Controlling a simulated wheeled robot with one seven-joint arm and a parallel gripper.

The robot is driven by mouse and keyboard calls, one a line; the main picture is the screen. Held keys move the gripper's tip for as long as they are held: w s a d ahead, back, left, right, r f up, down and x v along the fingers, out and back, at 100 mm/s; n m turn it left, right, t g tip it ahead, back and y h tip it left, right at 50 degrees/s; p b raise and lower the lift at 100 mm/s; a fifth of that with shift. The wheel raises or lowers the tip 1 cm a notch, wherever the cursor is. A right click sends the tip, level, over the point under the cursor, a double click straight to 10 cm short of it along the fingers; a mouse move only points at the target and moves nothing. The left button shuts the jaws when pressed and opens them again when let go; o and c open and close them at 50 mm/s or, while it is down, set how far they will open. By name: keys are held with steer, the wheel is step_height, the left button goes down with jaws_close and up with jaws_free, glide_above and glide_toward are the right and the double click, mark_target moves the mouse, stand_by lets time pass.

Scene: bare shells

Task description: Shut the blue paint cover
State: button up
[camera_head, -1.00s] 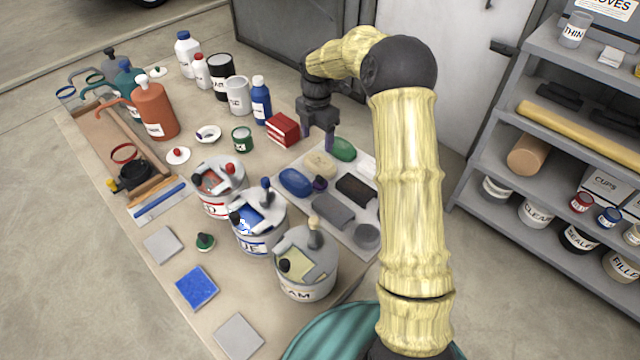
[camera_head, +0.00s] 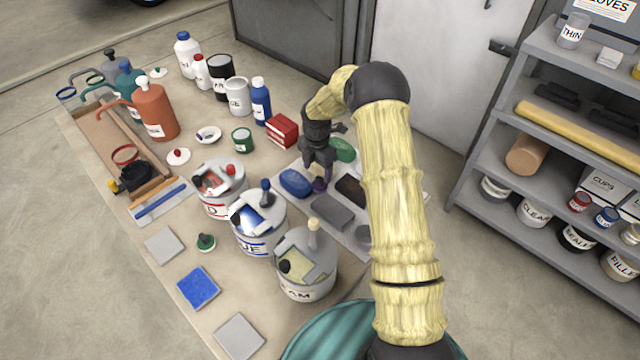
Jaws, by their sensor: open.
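The blue paint can (camera_head: 257,240) is a white tub with a blue-lettered label, standing between the red and cream cans. Its top shows blue paint through an opening (camera_head: 262,217), with a grey cover piece and a dark blue knob (camera_head: 265,187) at the back edge. I cannot tell the cover's exact angle. My gripper (camera_head: 318,181) is open and points down above the pale tray of pads, to the right of and behind the blue can. It is apart from the can. A small purple-and-dark item shows around its fingertips; I cannot tell whether they touch.
The red can (camera_head: 221,190) and cream can (camera_head: 305,270) stand close on either side. The pale tray (camera_head: 283,172) holds a blue oval pad (camera_head: 296,183), a green one (camera_head: 342,150) and dark blocks. A red box (camera_head: 282,130) stands behind. Grey shelves (camera_head: 545,110) stand to the right.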

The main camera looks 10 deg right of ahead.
mark_target(320, 178)
steer(key=f, duration=0.3)
steer(key=f+p, duration=0.1)
steer(key=shift+s+d+f, duration=0.15)
steer(key=shift+s+d, duration=0.15)
steer(key=shift+d, duration=0.05)
steer(key=shift+f, duration=0.45)
steer(key=shift+r, duration=0.1)
steer(key=shift+c, duration=0.9)
steer(key=c, duration=0.9)
